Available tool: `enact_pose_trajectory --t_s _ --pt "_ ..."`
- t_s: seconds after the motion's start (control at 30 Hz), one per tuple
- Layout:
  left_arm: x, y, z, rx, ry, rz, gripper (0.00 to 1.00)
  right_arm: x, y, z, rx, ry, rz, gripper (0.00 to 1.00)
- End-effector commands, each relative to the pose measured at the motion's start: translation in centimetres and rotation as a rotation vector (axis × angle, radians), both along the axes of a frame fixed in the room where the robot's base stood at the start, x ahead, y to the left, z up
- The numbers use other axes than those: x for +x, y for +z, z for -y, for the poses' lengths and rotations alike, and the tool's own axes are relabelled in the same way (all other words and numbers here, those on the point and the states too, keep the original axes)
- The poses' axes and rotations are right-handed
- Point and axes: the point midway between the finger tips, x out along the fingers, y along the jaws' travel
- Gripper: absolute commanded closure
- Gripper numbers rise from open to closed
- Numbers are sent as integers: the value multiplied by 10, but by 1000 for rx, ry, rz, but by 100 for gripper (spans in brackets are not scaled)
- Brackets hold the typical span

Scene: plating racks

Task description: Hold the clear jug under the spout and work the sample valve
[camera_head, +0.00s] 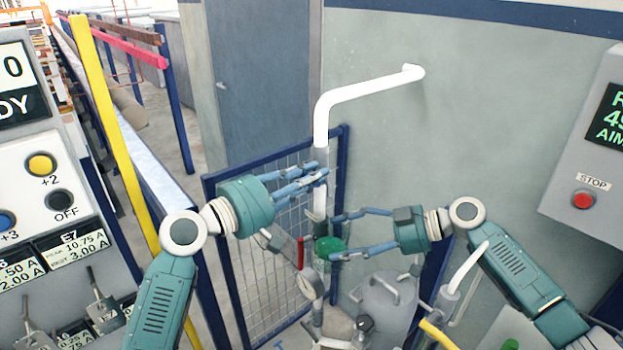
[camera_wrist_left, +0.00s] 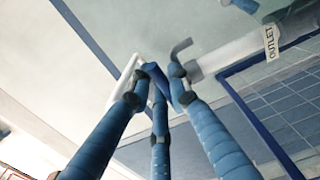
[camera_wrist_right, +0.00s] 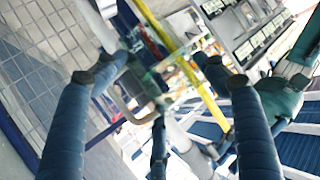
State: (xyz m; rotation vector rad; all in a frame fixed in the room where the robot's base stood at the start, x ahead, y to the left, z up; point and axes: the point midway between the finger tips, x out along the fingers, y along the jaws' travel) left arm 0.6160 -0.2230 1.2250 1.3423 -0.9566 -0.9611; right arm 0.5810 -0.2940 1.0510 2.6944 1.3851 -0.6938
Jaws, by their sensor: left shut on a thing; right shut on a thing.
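My left gripper (camera_head: 322,175) is shut at the upright pipe (camera_head: 322,153) in the head view. In the left wrist view its fingertips (camera_wrist_left: 160,85) close on a blue lever-like piece (camera_wrist_left: 157,77), partly hidden by the fingers, which I take for the sample valve handle. A grey pipe labelled OUTLET (camera_wrist_left: 230,53) with a small bent tube (camera_wrist_left: 180,47) lies just beyond. My right gripper (camera_head: 335,235) is lower, shut on the clear jug, whose handle (camera_wrist_right: 137,112) shows in the right wrist view. A green round patch (camera_head: 329,245) shows at the jug below the pipe; I cannot tell whether it is liquid.
A blue-framed mesh panel (camera_head: 250,255) stands behind the arms. A control box with a red stop button (camera_head: 583,200) is at right, a switch panel (camera_head: 45,190) at left, beside a yellow post (camera_head: 110,120).

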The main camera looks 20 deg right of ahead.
Motion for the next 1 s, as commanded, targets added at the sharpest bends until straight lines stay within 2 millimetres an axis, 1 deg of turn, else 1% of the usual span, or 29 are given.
enact_pose_trajectory --t_s 0.27,0.3,0.37,0.4,0.67,0.77,0.87,1.0 --pt "0 -2 0 -1 -2 -15 100 0 1 0 2 0 3 56" --pt "0 -3 0 -1 -2 -15 80 0 1 0 2 0 3 56" --pt "0 -3 0 -1 -1 -15 68 0 1 0 2 0 3 56" --pt "0 -2 0 0 -1 -14 64 0 1 0 2 0 3 56" --pt "0 -1 0 -1 -1 -10 64 0 1 0 2 0 3 56" --pt "-1 -2 -5 -1 1 -10 64 0 1 0 2 0 3 56" --pt "-5 -2 -17 0 1 -10 64 0 1 0 1 -1 3 56" --pt "-14 -3 -45 0 2 -10 64 0 1 0 2 0 3 56"
